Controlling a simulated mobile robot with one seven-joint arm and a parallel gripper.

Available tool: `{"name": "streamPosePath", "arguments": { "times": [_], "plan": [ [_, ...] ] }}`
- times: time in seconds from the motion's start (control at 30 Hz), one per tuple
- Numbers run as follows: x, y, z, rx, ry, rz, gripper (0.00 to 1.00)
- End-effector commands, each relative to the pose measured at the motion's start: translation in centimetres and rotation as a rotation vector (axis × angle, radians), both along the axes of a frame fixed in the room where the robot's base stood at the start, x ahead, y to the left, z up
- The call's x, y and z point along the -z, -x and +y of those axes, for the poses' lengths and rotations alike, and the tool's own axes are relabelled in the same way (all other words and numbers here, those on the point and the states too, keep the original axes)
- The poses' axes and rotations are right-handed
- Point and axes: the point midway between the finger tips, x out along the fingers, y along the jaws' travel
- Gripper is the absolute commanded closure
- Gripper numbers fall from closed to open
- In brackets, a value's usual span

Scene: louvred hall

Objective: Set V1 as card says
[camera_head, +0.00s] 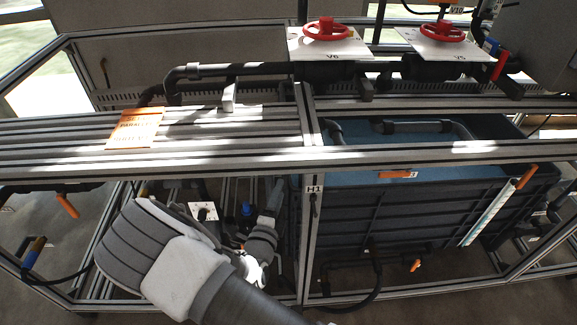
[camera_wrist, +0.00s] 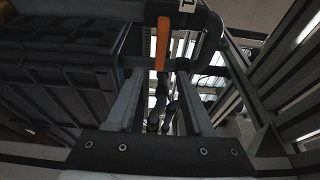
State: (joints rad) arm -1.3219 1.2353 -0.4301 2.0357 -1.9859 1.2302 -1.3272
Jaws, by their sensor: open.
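My gripper (camera_wrist: 157,82) is open in the wrist view, with its two fingers apart and nothing clamped between them. An orange lever (camera_wrist: 162,42) hangs upright just beyond the fingertips, between their lines. A white label (camera_wrist: 188,5) beside its top is cut off, so I cannot confirm it is V1. In the head view my gripper (camera_head: 272,200) reaches into the frame's lower left bay, beside the H1 post. The lever at the gripper is not clear there. An orange card (camera_head: 135,128) lies on the slatted top; its print is too small to read surely.
A dark blue tank (camera_head: 420,205) fills the right bay, close to my gripper. Aluminium posts and rails (camera_head: 310,240) surround the bay. Red handwheels V6 (camera_head: 328,29) and V5 (camera_head: 436,29) stand above. Another orange lever (camera_head: 67,205) is at far left.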

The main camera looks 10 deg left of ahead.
Motion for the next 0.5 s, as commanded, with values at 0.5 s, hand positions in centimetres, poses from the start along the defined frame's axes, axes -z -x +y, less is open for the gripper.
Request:
{"name": "streamPosePath", "arguments": {
  "times": [0.5],
  "plan": [
    [0.4,-6.8,-0.3,0.001,-0.003,-0.002,0.47]
  ]
}}
